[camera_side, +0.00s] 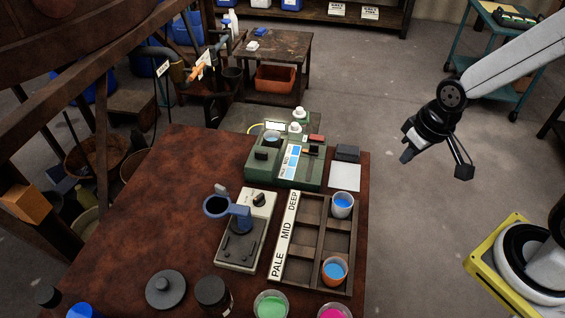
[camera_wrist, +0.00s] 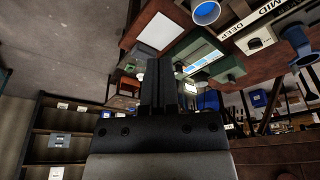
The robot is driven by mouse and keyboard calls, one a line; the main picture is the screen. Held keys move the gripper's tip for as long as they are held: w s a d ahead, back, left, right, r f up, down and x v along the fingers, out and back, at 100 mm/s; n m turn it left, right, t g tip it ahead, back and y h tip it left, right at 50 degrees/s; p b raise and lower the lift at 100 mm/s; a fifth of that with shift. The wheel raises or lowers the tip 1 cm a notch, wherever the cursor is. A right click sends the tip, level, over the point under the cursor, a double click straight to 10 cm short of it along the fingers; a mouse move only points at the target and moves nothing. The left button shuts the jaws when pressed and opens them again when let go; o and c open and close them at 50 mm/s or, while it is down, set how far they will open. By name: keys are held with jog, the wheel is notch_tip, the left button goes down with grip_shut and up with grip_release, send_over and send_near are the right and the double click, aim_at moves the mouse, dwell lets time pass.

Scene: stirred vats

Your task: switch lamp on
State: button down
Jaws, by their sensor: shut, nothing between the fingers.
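No separate lamp stands out. A green instrument (camera_side: 252,172) sits at the back of the brown table, with a blue colour strip (camera_side: 289,160) and a small red part (camera_side: 317,138) on it; I cannot tell which part is a lamp switch or whether anything is lit. The green instrument also shows in the wrist view (camera_wrist: 229,66). A pale stirrer box (camera_side: 262,203) with a black knob (camera_side: 259,199) and a blue cup holder stands in front. My gripper (camera_side: 405,157) is shut and empty, in the air right of the table; its fingers show in the wrist view (camera_wrist: 158,68).
A wooden tray (camera_side: 318,240) labelled PALE, MID, DEEP holds two cups of blue liquid. A white sheet (camera_side: 345,177) and a dark block (camera_side: 347,152) lie beside the instrument. Green and pink cups stand at the front edge. Floor between table and arm is clear.

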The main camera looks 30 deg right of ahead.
jog(key=shift+w, duration=0.1)
jog(key=n+y, duration=0.2)
jog(key=n, duration=0.7)
send_over(317, 138)
jog(key=s, duration=0.1)
jog(key=shift+d+f, duration=0.2)
jog(key=shift+f, duration=0.55)
jog(key=shift+f, duration=0.1)
jog(key=x, duration=0.8)
jog(key=s+x, duration=0.1)
jog(key=x, duration=0.3)
jog(key=shift+w+f, duration=0.1)
jog(key=shift+f, duration=0.85)
